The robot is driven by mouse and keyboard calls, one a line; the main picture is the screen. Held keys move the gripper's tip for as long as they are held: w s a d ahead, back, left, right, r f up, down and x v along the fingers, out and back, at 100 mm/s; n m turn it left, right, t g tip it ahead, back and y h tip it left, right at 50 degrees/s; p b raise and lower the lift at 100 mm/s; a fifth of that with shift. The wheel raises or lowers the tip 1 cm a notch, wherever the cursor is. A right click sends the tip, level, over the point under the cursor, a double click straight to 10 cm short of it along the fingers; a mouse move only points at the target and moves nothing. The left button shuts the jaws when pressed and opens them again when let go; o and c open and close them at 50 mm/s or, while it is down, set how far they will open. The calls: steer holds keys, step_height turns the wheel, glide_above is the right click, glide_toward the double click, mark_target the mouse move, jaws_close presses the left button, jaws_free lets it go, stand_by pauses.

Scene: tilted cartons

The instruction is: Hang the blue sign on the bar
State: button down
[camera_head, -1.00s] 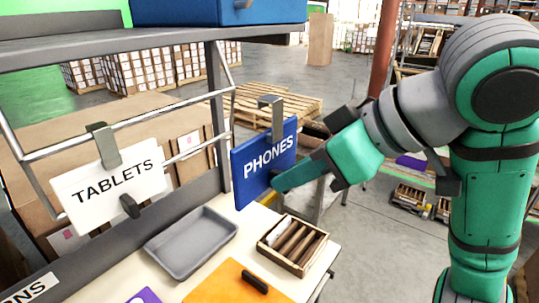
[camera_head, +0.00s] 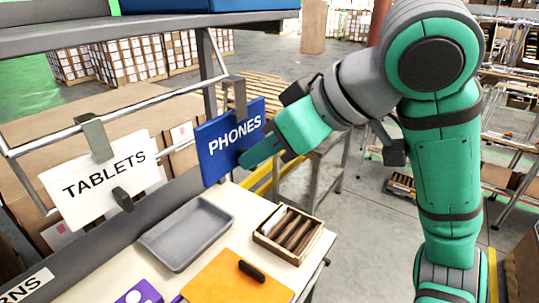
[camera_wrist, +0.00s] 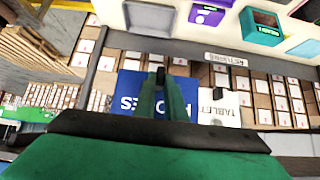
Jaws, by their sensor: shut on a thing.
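The blue sign (camera_head: 220,160), lettered PHONES, is held up above the table's back edge, with a grey hook (camera_head: 236,92) on its top. My gripper (camera_head: 250,153) is shut on it from the right, at the dark grip on its front. The sign also shows in the wrist view (camera_wrist: 130,92), beyond my gripper's fingers (camera_wrist: 160,84). The metal bar (camera_head: 150,103) runs along the back of the table under the shelf. The sign's hook is close to the bar's right end; I cannot tell whether it touches or is over the bar.
A white TABLETS sign (camera_head: 75,205) hangs on the bar to the left. A shelf post (camera_head: 208,75) stands behind the blue sign. A grey tray (camera_head: 185,236), a wooden box (camera_head: 262,243) and an orange board (camera_head: 225,280) are on the table below.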

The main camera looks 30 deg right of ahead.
mark_target(243, 112)
steer(key=w+a+f, duration=0.1)
steer(key=w+a, duration=0.2)
steer(key=w, duration=0.7)
steer(key=shift+a+f, duration=0.35)
stand_by(0.6)
steer(key=c, duration=1.7)
jaws_free()
steer(key=shift+w+f, duration=0.1)
steer(key=shift+w, duration=0.05)
steer(key=shift+c, duration=0.2)
steer(key=v, duration=1.1)
steer(key=shift+a+f, duration=0.1)
